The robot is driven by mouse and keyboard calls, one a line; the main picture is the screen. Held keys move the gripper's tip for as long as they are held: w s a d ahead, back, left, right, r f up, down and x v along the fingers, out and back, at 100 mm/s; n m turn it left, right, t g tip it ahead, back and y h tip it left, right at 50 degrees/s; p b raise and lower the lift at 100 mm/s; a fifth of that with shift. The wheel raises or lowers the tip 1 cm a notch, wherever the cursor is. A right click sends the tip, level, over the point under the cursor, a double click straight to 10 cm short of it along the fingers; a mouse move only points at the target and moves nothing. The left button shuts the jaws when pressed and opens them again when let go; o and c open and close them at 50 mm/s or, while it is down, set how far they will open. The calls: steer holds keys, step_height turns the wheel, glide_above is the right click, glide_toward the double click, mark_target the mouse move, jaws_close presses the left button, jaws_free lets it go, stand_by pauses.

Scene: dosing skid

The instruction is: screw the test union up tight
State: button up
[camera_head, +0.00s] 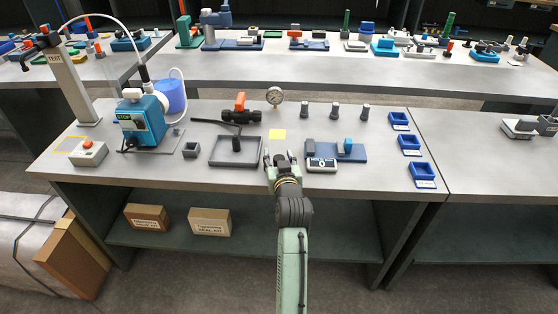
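My gripper (280,157) is over the front middle of the bench, its two fingers apart with nothing seen between them. The TEST post (70,88) stands at the bench's left end, with a dark fitting (42,42) at its top. A white hose (112,19) arches from near this fitting to the top of the teal dosing pump (142,118). The fitting may be the test union; it is too small to tell or to show how tight it is. My gripper is far to the right of it and apart from it.
A grey tray (234,160) lies left of my gripper, and a small scale-like device (321,165) stands to its right. A black valve with an orange handle (240,108), a gauge (274,96) and several grey cylinders (335,111) stand behind. Blue bins (410,145) line the right.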

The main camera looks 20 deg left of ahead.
steer(key=c, duration=0.8)
steer(key=shift+r, duration=0.15)
